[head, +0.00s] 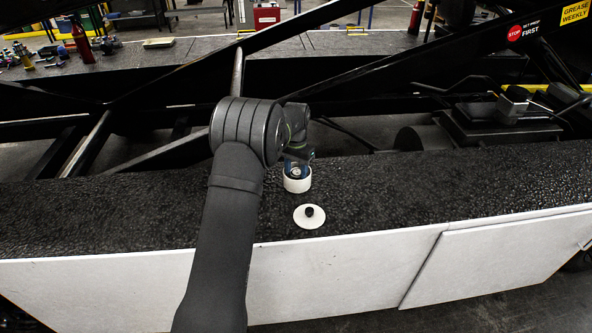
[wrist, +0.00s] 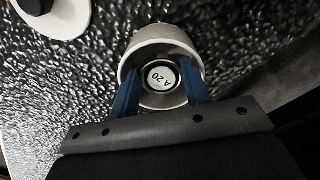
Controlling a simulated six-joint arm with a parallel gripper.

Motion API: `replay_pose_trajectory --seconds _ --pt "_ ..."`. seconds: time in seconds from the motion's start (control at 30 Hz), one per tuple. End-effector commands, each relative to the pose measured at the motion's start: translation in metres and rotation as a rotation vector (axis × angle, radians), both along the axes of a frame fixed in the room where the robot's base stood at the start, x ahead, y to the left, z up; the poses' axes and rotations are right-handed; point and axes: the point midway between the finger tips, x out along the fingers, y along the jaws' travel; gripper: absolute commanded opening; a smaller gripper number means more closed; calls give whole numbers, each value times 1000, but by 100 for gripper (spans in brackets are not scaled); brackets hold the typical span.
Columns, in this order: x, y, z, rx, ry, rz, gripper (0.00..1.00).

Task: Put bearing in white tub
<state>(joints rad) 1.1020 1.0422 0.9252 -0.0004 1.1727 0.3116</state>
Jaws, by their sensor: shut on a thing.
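The white tub (head: 297,185) stands upright on the dark, bumpy surface in the head view. It also shows in the wrist view (wrist: 140,52) as a round rim and inner wall. The bearing (wrist: 160,78), a dark ring around a white face marked "A 20", lies within the outline of the tub's opening. My gripper (wrist: 160,83) has its two blue fingers on either side of the bearing, shut on it. In the head view my gripper (head: 297,169) points down over the tub's mouth. I cannot tell whether the bearing touches the tub's bottom.
A white round lid (head: 300,220) with a black knob (head: 309,211) lies just in front of the tub. Pale panels (head: 340,265) edge the surface at the front. Black beams (head: 150,95) run behind. The dark surface (head: 400,190) to the right is free.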

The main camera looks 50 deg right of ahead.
Motion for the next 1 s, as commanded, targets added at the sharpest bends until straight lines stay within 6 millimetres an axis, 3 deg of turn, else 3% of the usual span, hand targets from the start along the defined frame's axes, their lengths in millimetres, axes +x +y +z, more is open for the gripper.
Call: replay_pose_trajectory --seconds 0.47,0.5,0.53,0.83,1.0 --pt "0 0 -11 0 0 0 18" --pt "0 0 -12 0 0 0 49" --pt "0 0 -12 0 0 0 52" --pt "0 0 -8 -1 0 0 52" --pt "0 -1 16 -4 -2 0 52"
